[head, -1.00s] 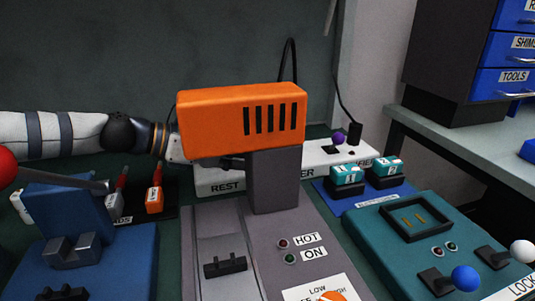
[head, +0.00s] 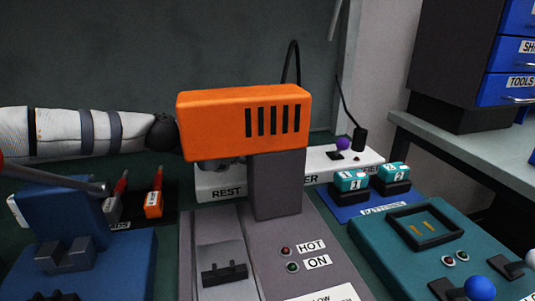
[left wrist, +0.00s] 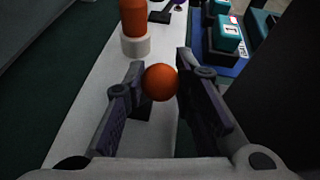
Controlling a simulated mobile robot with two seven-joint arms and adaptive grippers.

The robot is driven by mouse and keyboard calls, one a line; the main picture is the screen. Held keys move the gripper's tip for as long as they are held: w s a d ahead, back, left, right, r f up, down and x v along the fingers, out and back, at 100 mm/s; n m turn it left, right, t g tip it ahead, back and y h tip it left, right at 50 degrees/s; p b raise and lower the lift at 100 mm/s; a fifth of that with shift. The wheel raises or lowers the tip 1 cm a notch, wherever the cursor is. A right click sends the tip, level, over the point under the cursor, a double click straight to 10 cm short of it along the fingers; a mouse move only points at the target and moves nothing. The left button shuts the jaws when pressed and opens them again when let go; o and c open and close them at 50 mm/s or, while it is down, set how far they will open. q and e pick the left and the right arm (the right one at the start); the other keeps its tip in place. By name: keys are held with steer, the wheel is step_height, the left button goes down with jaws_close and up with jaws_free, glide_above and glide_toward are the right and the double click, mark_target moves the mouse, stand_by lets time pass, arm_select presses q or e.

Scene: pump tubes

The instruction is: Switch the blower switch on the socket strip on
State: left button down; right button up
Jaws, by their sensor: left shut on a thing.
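The white socket strip (head: 372,154) runs behind the orange blower housing (head: 240,120). Its right end shows a purple knob (head: 342,143); its middle is hidden. In the left wrist view the strip (left wrist: 85,115) runs lengthwise beneath my left gripper (left wrist: 161,76). My left gripper is shut on an orange ball knob (left wrist: 160,82) on a dark lever rising from the strip. An orange cylinder on a white base (left wrist: 135,30) stands just beyond. In the head view my left arm passes behind the blower, which mostly hides the gripper. My right gripper is not in view.
Teal battery blocks (head: 350,180) sit on a blue base right of the strip. A blue fixture (head: 110,250) stands front left, and a teal box with knobs (head: 385,240) front right. A black cable and plug (head: 360,138) rise from the strip's right end.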

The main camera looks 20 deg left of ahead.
arm_select(q)
steer(key=shift+w+a, duration=0.1)
steer(key=shift+a, duration=0.05)
steer(key=shift+w+a+r+n+g+p, duration=0.3)
steer(key=shift+n+g+p, duration=0.2)
steer(key=shift+n+p, duration=0.25)
steer(key=shift+w+a+n+g+h, duration=0.15)
steer(key=shift+w+n+g+h, duration=0.15)
steer(key=shift+w+n, duration=0.05)
steer(key=shift+w+a+f+n+g, duration=0.15)
steer(key=shift+w+f+n+g, duration=0.15)
steer(key=shift+n, duration=0.2)
steer(key=shift+w+a+n+g+h+b, duration=0.3)
steer(key=shift+n+g+h+b, duration=0.2)
steer(key=shift+n+h+b, duration=0.15)
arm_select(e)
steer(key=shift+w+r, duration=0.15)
